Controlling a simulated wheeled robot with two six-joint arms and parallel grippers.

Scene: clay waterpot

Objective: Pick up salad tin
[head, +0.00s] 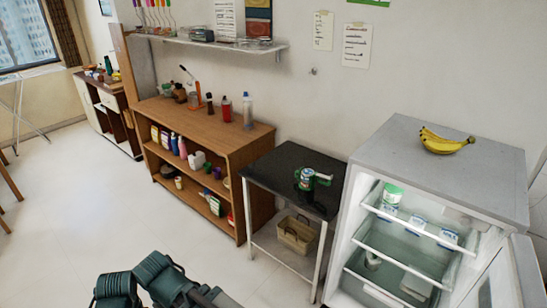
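A small green-and-white labelled container (306,177), tin-like, stands on the black-topped side table (270,170). A dark green shape with a pale part sticking out to the right is against it; I cannot tell whether they are one thing. Another white-and-green container (391,194) stands on the upper shelf of the open fridge. The labels are too small to read, so I cannot tell which one is the salad tin. Teal links of my arm show at the bottom edge, well in front of the side table. Neither gripper's fingertips are in view.
The fridge (440,190) stands open at the right, its door (512,280) swung toward me, with bananas (445,141) on top. A wooden shelf unit (238,155) with bottles stands left of the side table. A basket (296,233) sits underneath the table.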

